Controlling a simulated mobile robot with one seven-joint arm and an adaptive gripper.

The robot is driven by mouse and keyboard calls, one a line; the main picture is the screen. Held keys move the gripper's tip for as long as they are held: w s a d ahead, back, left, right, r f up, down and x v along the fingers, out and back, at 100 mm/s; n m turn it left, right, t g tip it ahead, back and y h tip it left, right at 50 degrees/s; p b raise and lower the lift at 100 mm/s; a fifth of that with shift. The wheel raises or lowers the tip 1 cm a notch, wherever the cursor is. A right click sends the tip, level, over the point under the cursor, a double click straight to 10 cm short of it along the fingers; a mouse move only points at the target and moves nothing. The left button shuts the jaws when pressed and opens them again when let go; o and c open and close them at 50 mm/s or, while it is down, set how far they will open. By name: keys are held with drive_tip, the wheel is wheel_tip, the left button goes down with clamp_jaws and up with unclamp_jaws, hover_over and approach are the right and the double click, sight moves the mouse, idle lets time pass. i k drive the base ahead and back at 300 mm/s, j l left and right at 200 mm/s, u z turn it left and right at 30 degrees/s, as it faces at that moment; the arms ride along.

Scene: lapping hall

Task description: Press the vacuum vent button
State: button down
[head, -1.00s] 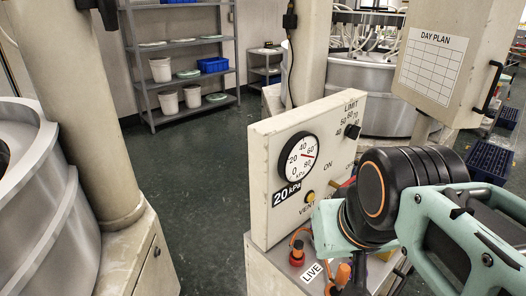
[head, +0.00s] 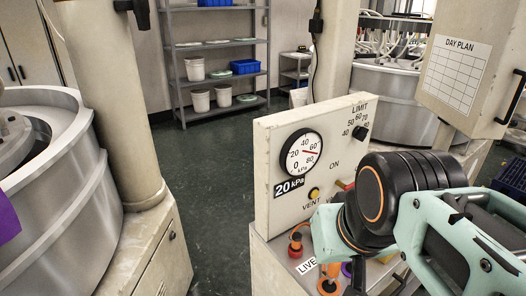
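A cream control panel (head: 265,215) stands upright right of centre in the head view. The yellow round vent button (head: 313,193) sits low on its face, just above the "VENT" lettering, and is unobstructed. Left of it is a round gauge (head: 303,151) with a red needle between 60 and 80, above a "20 kPa" label (head: 290,186). My arm, in teal and black, fills the lower right and hides the panel's lower right part. I cannot make out my gripper's fingers, nor what they hold.
A black limit knob (head: 360,133) sits at the panel's upper right. Orange knobs (head: 296,245) stand on the ledge below, by a "LIVE" label (head: 307,266). A large round machine (head: 75,215) stands left. A shelf (head: 222,107) stands behind. Dark green floor lies open between.

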sight(315, 193)
drive_tip(key=k+l, duration=0.65)
drive_tip(key=k, duration=0.6)
